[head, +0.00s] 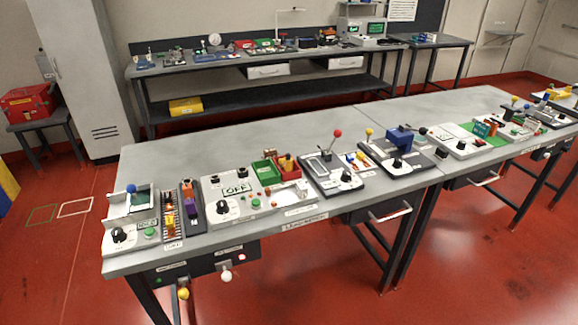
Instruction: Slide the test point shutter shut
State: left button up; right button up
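Neither of my grippers is in view. I cannot make out for certain which part is the test point shutter. Small panels line the near bench (270,144). The leftmost panel (113,238) has a blue ball knob (131,188) beside a dark green window, a black dial and a green button. A wide pale panel (227,216) carries a sign reading OFF (236,188), a black dial and a small white part (302,187) at its right. A dark-framed panel (350,182) has a lever with a red ball (338,133). Labels are too small to read.
Drawers with handles (388,212) and yellow and white knobs (226,276) stick out below the near bench's front. A back bench (200,73) holds more equipment. Red floor in front is clear.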

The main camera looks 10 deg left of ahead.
aim_at(226, 276)
jog(key=u, duration=1.1)
